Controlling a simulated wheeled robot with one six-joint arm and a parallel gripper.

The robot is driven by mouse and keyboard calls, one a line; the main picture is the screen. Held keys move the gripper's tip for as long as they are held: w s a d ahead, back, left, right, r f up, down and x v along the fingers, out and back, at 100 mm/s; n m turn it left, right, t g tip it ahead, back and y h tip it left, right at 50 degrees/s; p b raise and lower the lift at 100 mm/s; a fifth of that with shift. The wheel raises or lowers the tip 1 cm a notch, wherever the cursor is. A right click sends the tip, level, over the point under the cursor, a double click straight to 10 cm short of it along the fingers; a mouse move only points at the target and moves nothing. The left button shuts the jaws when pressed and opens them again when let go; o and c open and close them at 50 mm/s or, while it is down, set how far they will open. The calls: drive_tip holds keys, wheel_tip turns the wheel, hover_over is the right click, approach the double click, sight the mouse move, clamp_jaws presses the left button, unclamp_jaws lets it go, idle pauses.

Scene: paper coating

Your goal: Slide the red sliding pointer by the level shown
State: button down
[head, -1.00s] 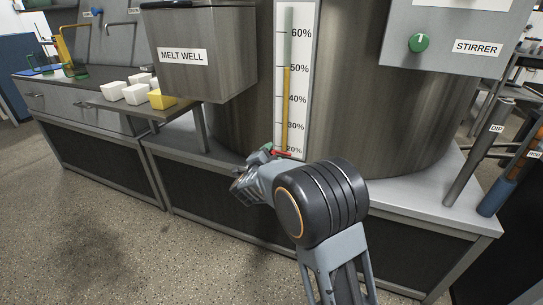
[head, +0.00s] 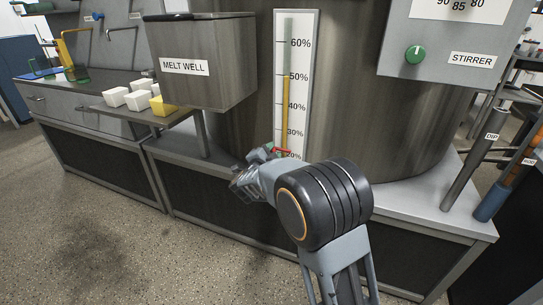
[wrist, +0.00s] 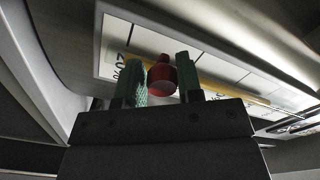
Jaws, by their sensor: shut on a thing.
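A tall white gauge (head: 308,60) with percent marks is fixed upright on the metal tank. Its yellow level column (head: 286,110) tops out at about the 50% mark. The red sliding pointer (head: 283,150) sits low on the gauge, a little above the 20% mark. My gripper (head: 262,154) is at the pointer, at the gauge's lower end. In the wrist view, the pointer's red round knob (wrist: 161,80) sits between my green fingertips, which are shut on it. My wrist partly hides the gauge's bottom in the head view.
The melt well box (head: 200,60) juts out at upper left, with white and yellow blocks (head: 118,97) on a shelf beside it. The stirrer panel (head: 445,50) is at upper right. Labelled tubes (head: 472,175) stand at right. The gauge above the pointer is clear.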

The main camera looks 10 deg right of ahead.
wheel_tip(320, 180, up, 19)
drive_tip(key=p, duration=1.2)
drive_tip(key=c, duration=0.8)
unclamp_jaws()
drive_tip(key=shift+c, duration=0.2)
drive_tip(key=p+v, duration=0.1)
drive_tip(key=v, duration=1.3)
